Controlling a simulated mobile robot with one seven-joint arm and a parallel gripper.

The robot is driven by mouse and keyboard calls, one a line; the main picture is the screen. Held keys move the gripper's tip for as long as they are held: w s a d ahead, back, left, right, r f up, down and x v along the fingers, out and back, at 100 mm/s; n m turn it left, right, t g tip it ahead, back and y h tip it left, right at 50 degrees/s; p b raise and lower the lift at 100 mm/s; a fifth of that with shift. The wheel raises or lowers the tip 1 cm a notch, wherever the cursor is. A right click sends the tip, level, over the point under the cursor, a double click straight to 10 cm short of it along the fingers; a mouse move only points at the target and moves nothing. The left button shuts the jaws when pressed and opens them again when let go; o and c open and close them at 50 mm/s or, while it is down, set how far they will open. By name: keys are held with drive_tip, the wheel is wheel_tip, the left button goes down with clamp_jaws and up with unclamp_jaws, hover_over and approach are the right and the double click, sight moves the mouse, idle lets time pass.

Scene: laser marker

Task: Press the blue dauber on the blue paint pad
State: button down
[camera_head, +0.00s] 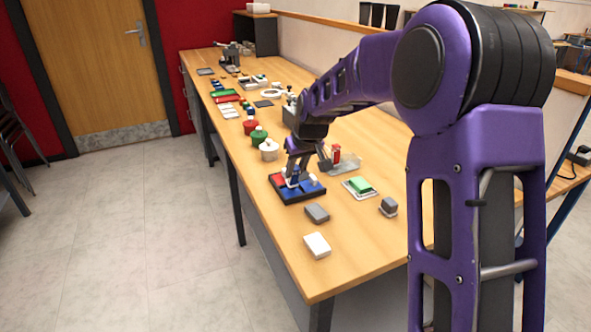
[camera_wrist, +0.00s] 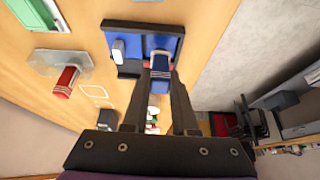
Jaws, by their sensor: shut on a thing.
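The blue dauber (camera_wrist: 160,63) is a blue block with pale stripes, held between my fingertips in the wrist view. My gripper (camera_head: 294,178) is shut on it, directly over the dark paint tray (camera_head: 298,202) in the head view. The tray has a red part at its left and blue pads. In the wrist view, the tray (camera_wrist: 145,27) lies just past the fingertips, and the dauber overlaps a blue pad (camera_wrist: 158,42). Its lower end is hidden, so I cannot tell whether it touches the pad. A white knob (camera_wrist: 118,50) stands on the tray beside it.
A red dauber (camera_head: 336,153) sits at a clear holder behind the tray. A green block on a white dish (camera_head: 360,187), grey blocks (camera_head: 317,213) and a white block (camera_head: 317,245) lie nearby. Red, green and white lidded pots (camera_head: 259,137) stand farther back. The front table corner is clear.

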drive_tip(key=shift+r+p, duration=1.75)
drive_tip(key=shift+r, duration=1.15)
drive_tip(key=shift+f, duration=0.1)
